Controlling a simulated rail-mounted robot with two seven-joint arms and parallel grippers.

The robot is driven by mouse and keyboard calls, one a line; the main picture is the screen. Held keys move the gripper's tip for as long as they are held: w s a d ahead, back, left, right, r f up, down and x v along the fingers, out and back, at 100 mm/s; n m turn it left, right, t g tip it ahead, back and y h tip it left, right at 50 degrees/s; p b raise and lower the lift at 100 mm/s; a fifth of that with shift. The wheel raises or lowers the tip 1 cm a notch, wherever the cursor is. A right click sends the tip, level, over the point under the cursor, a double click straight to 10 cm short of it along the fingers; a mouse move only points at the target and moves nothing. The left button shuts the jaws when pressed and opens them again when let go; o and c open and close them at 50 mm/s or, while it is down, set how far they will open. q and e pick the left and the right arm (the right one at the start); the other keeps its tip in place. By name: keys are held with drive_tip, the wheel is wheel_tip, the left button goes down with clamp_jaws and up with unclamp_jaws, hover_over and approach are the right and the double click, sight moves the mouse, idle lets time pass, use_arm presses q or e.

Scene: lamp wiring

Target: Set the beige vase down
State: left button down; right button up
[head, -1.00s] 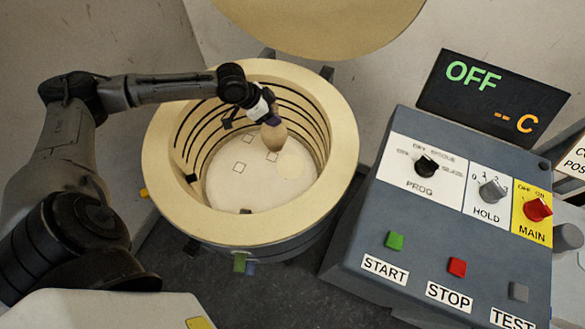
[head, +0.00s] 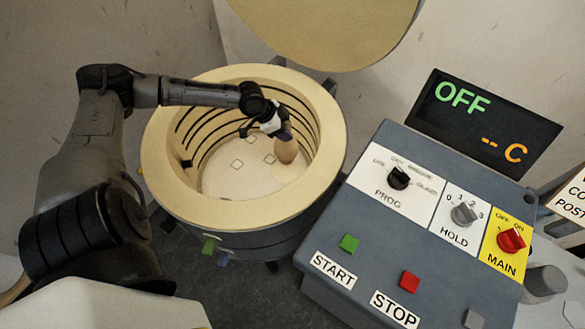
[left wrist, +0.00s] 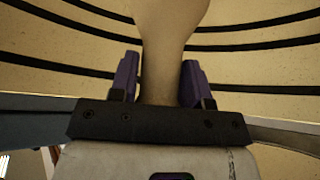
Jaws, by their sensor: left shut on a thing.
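The beige vase (head: 286,151) is inside the open round kiln (head: 165,150), toward the right of its floor. My left gripper (head: 280,133) reaches in over the rim and is shut on the vase's narrow neck. In the left wrist view the two purple-padded fingers (left wrist: 160,82) stand on both sides of the neck, and the vase (left wrist: 172,22) widens beyond them. The vase looks roughly upright above a pale round spot (head: 287,173) on the kiln floor. I cannot tell whether its base touches the floor. My right gripper is not in view.
Dark heating lines ring the kiln wall. Small square outlines (head: 251,140) mark the floor, otherwise clear. The lid (head: 325,25) stands open behind. A control box (head: 385,225) is at the right, its display (head: 485,120) reading OFF.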

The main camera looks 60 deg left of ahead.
sight(285, 147)
use_arm(q)
drive_tip(key=f+b, duration=0.1)
drive_tip(key=f, duration=0.2)
drive_tip(key=f+b, duration=0.1)
drive_tip(key=f, duration=0.2)
drive_tip(key=f+b, duration=0.1)
drive_tip(key=f, duration=0.2)
drive_tip(key=shift+s+a+f+b, duration=0.1)
drive_tip(key=shift+a+f+b, duration=0.15)
drive_tip(key=shift+b, duration=0.05)
drive_tip(key=shift+d, duration=0.1)
drive_tip(key=shift+f, duration=0.2)
drive_tip(key=c, duration=0.6)
unclamp_jaws()
